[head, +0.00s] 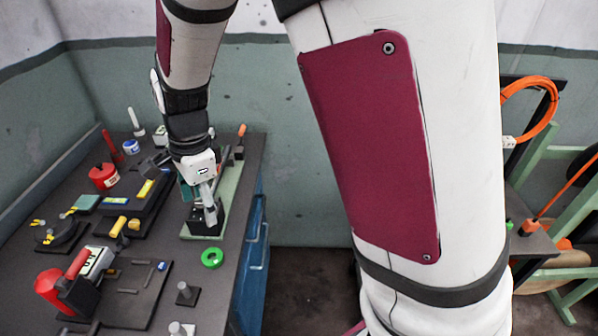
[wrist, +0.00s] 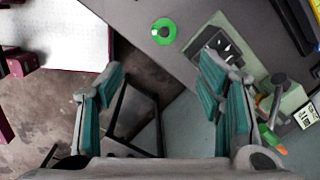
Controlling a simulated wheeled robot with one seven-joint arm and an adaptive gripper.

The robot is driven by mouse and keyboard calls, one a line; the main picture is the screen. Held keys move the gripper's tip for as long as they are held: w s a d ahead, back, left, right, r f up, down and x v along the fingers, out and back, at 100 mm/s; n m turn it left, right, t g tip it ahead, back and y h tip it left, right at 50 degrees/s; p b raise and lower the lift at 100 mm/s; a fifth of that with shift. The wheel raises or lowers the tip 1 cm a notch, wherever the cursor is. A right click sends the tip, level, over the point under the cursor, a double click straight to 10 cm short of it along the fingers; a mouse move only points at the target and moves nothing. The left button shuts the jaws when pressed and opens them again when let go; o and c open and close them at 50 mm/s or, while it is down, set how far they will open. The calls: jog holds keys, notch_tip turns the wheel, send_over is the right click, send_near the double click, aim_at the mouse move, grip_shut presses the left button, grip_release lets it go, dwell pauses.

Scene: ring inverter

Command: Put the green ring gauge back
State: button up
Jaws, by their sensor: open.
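The green ring gauge (head: 212,257) lies flat on the dark bench top near its right edge in the head view. It also shows at the top of the wrist view (wrist: 164,31), beyond the fingertips and apart from them. My gripper (wrist: 165,78) is open, with teal-padded fingers spread wide and nothing between them. In the head view my gripper (head: 196,190) hangs over the green mat, behind the ring. A small dark stand with an upright peg (head: 187,292) is on the bench in front of the ring; whether it is the ring's place I cannot tell.
A black block with a metal top (wrist: 226,46) sits on the green mat (head: 230,200), close to my gripper. Red cans (head: 103,176), yellow pieces and dark trays crowd the bench's left. Blue drawers (head: 254,255) are below the right edge, with open floor beyond.

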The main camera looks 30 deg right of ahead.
jog(key=s+d+r+n+t, duration=0.2)
jog(key=s+d+r+n, duration=0.4)
jog(key=s+r+n, duration=0.2)
jog(key=s+d+r+n+t+h, duration=0.1)
jog(key=s+d+r+n+t, duration=0.1)
jog(key=s+d+r+n, duration=0.3)
jog(key=s+r+n, duration=0.3)
jog(key=s, duration=0.3)
jog(key=shift+s+d+r+n+t, duration=0.25)
jog(key=shift+d+n+t, duration=0.05)
jog(key=shift+d+t, duration=0.1)
